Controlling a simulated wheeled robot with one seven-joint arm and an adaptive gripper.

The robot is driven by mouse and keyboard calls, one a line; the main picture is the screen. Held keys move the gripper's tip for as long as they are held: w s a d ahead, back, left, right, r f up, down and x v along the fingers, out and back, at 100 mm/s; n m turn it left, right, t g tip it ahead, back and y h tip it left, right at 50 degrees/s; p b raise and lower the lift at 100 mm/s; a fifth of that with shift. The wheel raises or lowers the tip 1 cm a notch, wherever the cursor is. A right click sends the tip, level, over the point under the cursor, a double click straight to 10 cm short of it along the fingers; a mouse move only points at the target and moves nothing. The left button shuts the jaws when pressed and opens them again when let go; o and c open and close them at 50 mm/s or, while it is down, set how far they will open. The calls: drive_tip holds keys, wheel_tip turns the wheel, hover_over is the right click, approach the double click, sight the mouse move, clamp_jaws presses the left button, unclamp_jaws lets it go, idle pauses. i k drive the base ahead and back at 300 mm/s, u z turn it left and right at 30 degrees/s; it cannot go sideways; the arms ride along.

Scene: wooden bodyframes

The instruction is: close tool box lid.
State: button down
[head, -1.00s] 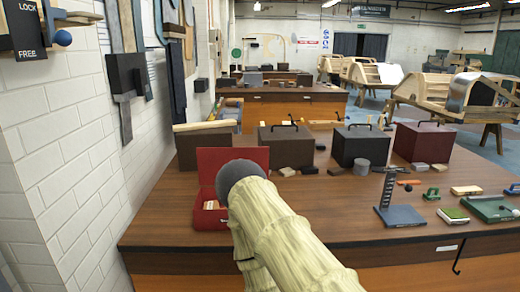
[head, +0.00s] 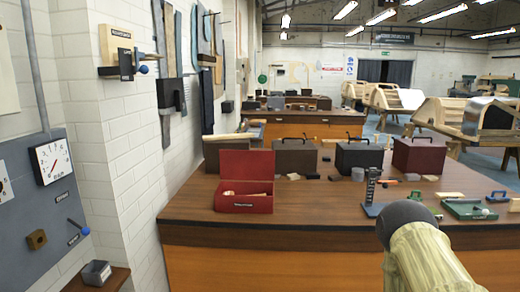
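The red tool box (head: 243,206) stands near the front left edge of the wooden workbench. Its lid (head: 246,164) is open and stands raised at the back of the box. Some small light-coloured items lie inside the box. My arm, in a cream cover with a dark grey rounded part at its top, rises at the lower right of the head view, well to the right of the box and apart from it. No gripper fingers show.
The workbench (head: 300,222) also holds dark cases (head: 358,155), a maroon case (head: 414,155), a dark upright stand (head: 371,190) and a green tray (head: 466,209). A white brick wall (head: 125,150) with a gauge panel stands at left. The bench front between box and stand is clear.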

sight(242, 165)
drive_tip(key=u, duration=0.45)
drive_tip(key=i, duration=0.55)
drive_tip(key=u, duration=0.3)
